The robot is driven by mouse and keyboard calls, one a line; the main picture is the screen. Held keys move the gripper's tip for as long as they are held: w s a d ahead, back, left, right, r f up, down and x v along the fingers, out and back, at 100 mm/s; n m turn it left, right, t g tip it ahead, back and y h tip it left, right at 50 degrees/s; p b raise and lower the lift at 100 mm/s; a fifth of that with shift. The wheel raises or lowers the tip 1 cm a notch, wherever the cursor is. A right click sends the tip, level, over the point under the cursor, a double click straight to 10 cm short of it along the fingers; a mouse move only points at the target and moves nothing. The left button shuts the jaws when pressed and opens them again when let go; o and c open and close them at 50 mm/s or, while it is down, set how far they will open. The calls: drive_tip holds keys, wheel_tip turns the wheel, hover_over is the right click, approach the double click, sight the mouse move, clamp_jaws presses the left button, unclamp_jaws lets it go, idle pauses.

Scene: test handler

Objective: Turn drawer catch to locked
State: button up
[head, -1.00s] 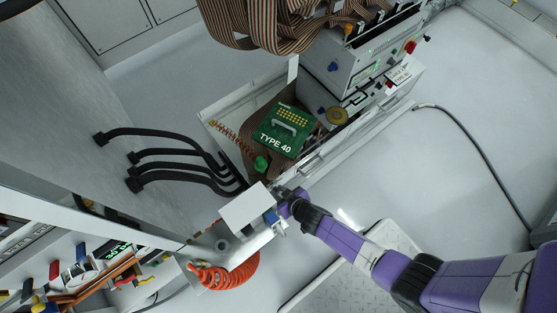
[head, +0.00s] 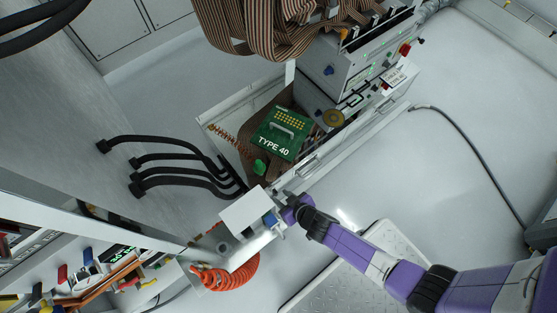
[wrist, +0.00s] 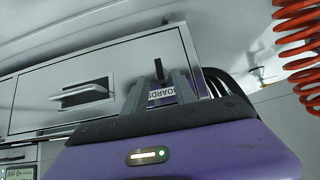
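The drawer (wrist: 40,88) shows its grey front with a bar handle (wrist: 80,94) in the wrist view. A small dark upright piece, likely the catch (wrist: 159,70), shows on the front right of the handle, by a purple-and-white label reading "BOARDS" (wrist: 162,93). My gripper (wrist: 163,84) is at this piece, with its fingers apart on either side of it; I cannot tell whether they touch it. In the head view my gripper (head: 281,212) is at the near left end of the drawer front, and the catch is hidden there.
A green "TYPE 40" board (head: 280,133) lies behind the drawer front. A white panel (head: 244,209) and a coiled orange hose (head: 232,274) are close left of my gripper. Black cables (head: 185,165) run at the left. Floor at the right is mostly clear.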

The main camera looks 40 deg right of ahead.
drive_tip(key=p+v, duration=0.1)
drive_tip(key=v, duration=0.2)
drive_tip(key=shift+s+r, duration=0.25)
idle(0.4)
wheel_tip(320, 180, up, 15)
drive_tip(key=w+a+n+t+y, duration=0.1)
drive_tip(key=w+a+n+t, duration=0.1)
drive_tip(key=t, duration=0.2)
drive_tip(key=s+d+r+m+t, duration=0.1)
drive_tip(key=s+r, duration=0.5)
drive_tip(key=r, duration=0.4)
drive_tip(key=s+r+h, duration=0.1)
drive_tip(key=s+r, duration=0.5)
drive_tip(key=r, duration=0.3)
drive_tip(key=s+d+r+m+t, duration=0.1)
drive_tip(key=s+r, duration=0.5)
drive_tip(key=r, duration=0.4)
wheel_tip(320, 180, up, 23)
drive_tip(key=p, duration=2.3)
